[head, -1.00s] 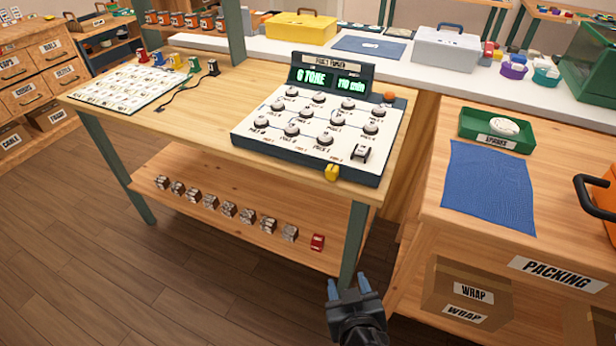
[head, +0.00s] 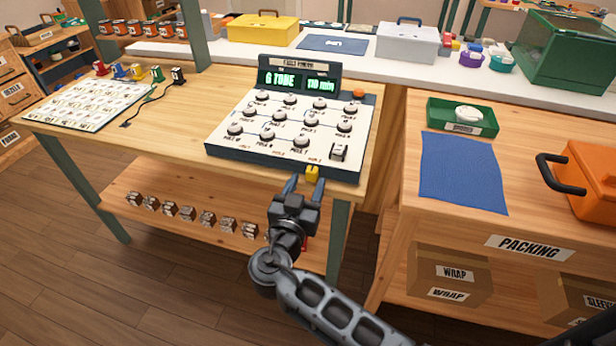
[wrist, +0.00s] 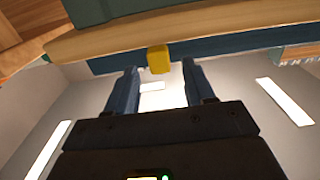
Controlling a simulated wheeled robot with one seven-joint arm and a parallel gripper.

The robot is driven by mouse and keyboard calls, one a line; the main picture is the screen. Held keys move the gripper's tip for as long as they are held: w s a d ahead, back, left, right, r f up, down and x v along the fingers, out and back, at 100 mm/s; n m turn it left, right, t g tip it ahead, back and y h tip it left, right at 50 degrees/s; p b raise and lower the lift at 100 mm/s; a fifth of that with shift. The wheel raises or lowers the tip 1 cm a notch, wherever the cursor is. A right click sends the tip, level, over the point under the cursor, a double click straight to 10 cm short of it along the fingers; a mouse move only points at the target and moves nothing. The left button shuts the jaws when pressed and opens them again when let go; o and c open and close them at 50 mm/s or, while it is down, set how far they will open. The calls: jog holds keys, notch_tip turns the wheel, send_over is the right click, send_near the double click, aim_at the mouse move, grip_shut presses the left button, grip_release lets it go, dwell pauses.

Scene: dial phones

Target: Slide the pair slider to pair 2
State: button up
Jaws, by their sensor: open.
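The console (head: 290,125) is a white sloped panel with several round dials and a green lit display, near the front edge of the wooden table. A yellow slider knob (head: 312,172) sticks out of its front edge, toward the right. Small labels lie along that edge, too small to read surely. My gripper (head: 305,187) is open and empty, just in front of the knob. In the wrist view the knob (wrist: 159,59) is ahead of the fingertips (wrist: 157,68), roughly midway between the two blue fingers. I see no clear contact.
A lower shelf (head: 110,190) holds several small blocks. A packing bench (head: 400,190) with a blue cloth (head: 462,172) and a green tray (head: 445,112) stands to the right. The floor at left is clear.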

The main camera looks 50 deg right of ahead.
jog(key=shift+x, duration=1)
grip_shut()
